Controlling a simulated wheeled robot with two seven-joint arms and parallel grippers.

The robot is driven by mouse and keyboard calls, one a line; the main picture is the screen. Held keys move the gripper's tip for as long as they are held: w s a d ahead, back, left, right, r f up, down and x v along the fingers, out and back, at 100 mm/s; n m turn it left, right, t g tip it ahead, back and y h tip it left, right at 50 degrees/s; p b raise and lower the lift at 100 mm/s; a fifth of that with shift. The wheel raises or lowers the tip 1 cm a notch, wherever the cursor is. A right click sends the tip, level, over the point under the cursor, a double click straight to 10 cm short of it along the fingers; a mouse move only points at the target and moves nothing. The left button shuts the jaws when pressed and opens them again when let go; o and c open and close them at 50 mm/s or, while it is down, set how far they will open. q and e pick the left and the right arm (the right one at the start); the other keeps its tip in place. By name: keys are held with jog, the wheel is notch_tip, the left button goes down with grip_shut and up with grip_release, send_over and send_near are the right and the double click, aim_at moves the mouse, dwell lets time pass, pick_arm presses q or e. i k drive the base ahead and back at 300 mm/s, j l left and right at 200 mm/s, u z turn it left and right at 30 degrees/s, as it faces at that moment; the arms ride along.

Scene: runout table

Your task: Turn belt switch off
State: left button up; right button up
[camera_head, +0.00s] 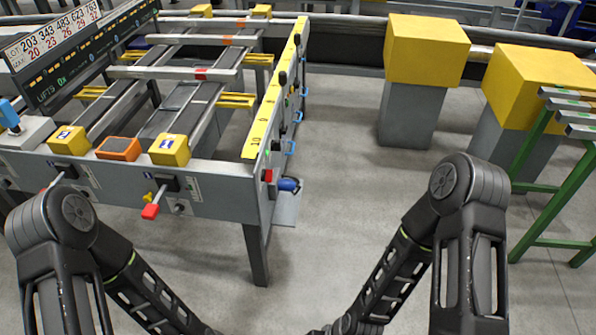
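The runout table (215,195) stands at the left, with grey side panels. On its front panel, a red-tipped lever (150,211) with a small yellow part sticks out from a black mount. Near the table's front right corner are a small red part (268,176) and a blue rounded part (289,184). I cannot tell which of these is the belt switch, or its position. Both my arms show at the bottom, apart from the table; both grippers are out of view.
Yellow boxes (170,150) and an orange unit (119,148) sit on the front rail. A dark number display (75,45) overhangs the left. Grey pedestals with yellow blocks (427,50) and a green stand (540,200) are at the right. The floor (340,160) between is clear.

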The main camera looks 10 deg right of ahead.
aim_at(267, 174)
jog(key=i+l, duration=0.2)
jog(key=l, duration=0.15)
jog(key=i+l, duration=0.15)
jog(key=l, duration=0.2)
jog(key=i+l, duration=0.2)
jog(key=l, duration=0.15)
jog(key=i+l, duration=0.15)
jog(key=l, duration=0.2)
jog(key=i+l, duration=0.35)
jog(key=l, duration=0.3)
jog(key=u, duration=0.05)
